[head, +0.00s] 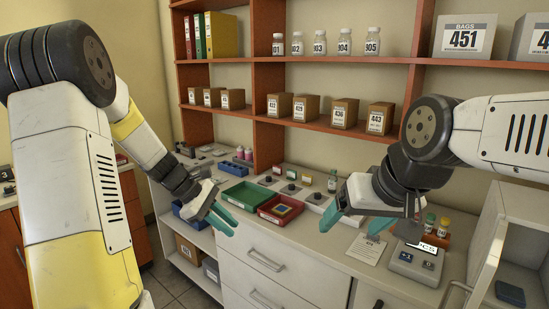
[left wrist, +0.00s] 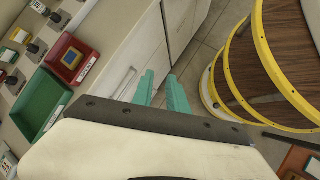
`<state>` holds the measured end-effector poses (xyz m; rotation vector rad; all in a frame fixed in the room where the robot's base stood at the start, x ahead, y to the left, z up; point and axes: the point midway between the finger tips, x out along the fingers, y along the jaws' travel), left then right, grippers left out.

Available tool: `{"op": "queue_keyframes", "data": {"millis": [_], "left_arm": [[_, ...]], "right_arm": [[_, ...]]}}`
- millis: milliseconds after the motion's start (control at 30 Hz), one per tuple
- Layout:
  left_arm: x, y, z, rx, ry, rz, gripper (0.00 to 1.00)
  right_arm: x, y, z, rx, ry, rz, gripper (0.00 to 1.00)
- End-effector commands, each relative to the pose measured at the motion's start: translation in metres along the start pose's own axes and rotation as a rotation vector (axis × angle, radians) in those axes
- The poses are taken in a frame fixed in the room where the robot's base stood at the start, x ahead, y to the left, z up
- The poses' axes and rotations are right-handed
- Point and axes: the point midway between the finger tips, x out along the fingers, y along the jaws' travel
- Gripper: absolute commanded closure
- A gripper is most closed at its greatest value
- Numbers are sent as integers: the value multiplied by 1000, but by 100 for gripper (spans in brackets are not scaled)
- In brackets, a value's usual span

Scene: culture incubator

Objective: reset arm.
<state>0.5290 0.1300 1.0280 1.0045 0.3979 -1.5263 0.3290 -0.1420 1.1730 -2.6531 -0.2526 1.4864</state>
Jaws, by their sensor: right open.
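My left gripper (head: 222,217) hangs in the air in front of the counter, at the left of the green tray. Its teal fingers are apart, with nothing between them; they also show in the left wrist view (left wrist: 162,94), over the drawer fronts and floor. My right gripper (head: 354,220) is over the counter, right of the red tray, with its teal fingers spread and empty. Both arms are bent and held out in front of me.
A green tray (head: 228,200) and a red tray (head: 263,215) lie on the counter. A grey device (head: 417,264) and a paper sheet (head: 367,249) lie at the right, near an open white cabinet (head: 515,235). Shelves (head: 330,128) with boxes and bottles stand behind.

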Motion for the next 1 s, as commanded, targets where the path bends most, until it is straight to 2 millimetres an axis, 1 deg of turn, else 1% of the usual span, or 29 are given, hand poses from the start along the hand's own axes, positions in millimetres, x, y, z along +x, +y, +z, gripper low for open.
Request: {"op": "queue_keyframes", "data": {"millis": [33, 200, 300, 500, 600, 700, 800, 1000], "left_arm": [[-15, -6, 20, 105, 46, -5, 81], [-53, -34, 68, 439, 189, -43, 81], [-73, -54, 91, 631, 274, -63, 81], [-107, -98, 126, 1004, 452, -107, 81], [-120, -117, 136, 1163, 535, -128, 81], [-128, -132, 142, 1285, 602, -145, 81], [-133, -142, 145, 1364, 647, -159, 81], [-136, -148, 146, 1414, 676, -168, 81]], "right_arm": [[0, 0, 0, 0, 0, 0, 19], [0, 0, 0, 0, 0, 0, 19], [0, 0, 0, 0, 0, 0, 19], [0, 0, 0, 0, 0, 0, 19], [0, 0, 0, 0, 0, 0, 19], [0, 0, 0, 0, 0, 0, 19], [0, 0, 0, 0, 0, 0, 19], [0, 0, 0, 0, 0, 0, 19]]}}
